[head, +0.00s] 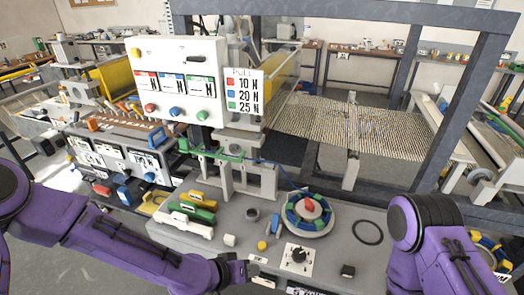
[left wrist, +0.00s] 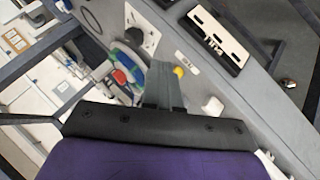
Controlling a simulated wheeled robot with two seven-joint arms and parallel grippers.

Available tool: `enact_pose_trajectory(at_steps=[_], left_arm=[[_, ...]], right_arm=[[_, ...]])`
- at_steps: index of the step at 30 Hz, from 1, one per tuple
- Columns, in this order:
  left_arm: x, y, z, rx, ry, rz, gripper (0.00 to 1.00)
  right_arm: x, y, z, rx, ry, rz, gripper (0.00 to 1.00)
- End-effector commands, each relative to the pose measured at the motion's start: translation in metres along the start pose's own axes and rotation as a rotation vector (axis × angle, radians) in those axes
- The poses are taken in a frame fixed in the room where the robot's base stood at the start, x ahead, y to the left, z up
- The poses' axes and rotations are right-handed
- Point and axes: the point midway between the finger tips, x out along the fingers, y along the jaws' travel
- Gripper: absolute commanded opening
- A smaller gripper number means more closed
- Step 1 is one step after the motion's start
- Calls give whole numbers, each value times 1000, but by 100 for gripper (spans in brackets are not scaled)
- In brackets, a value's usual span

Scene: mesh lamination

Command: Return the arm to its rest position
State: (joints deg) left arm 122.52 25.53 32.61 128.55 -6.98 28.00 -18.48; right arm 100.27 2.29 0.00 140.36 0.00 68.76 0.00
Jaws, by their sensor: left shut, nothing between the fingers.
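My left arm (head: 150,252) is purple and reaches in from the left along the front of the grey machine table. Its gripper (head: 248,270) is at the table's front edge, left of the black knob. In the left wrist view the two grey fingers (left wrist: 163,85) are together with nothing between them. My right arm (head: 440,235) is purple and bent at the right front of the table. Its gripper is out of the picture.
The grey table (head: 335,225) holds a round dial with a red centre (head: 309,208), a black knob (head: 298,255), a small white block (head: 230,240) and coloured blocks (head: 196,205). A blue-grey frame (head: 455,100) and woven mesh (head: 350,125) stand behind.

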Motion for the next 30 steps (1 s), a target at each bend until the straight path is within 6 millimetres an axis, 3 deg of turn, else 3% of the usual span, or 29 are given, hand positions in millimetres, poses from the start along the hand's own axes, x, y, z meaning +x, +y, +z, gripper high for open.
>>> enact_pose_trajectory(at_steps=[5,11,14,16,18,21,25,30], left_arm=[[6,-50,23,-180,51,-129,0],[8,-127,73,-362,102,-327,0],[3,-180,112,-440,130,-464,0],[-6,-226,149,-482,151,-590,0],[-22,-271,186,-495,167,-719,0],[-45,-317,230,-457,145,-862,0],[-58,-344,268,-396,69,-942,0],[-60,-344,276,-392,46,-948,0]], right_arm=[[9,-1,4,0,0,0,0],[26,-2,11,0,0,0,0],[41,-4,17,0,0,0,0],[56,-5,23,0,0,0,0],[72,-6,30,0,0,0,0],[90,-8,37,0,0,0,0],[105,-9,44,0,0,0,0],[104,-9,43,0,0,0,0]])
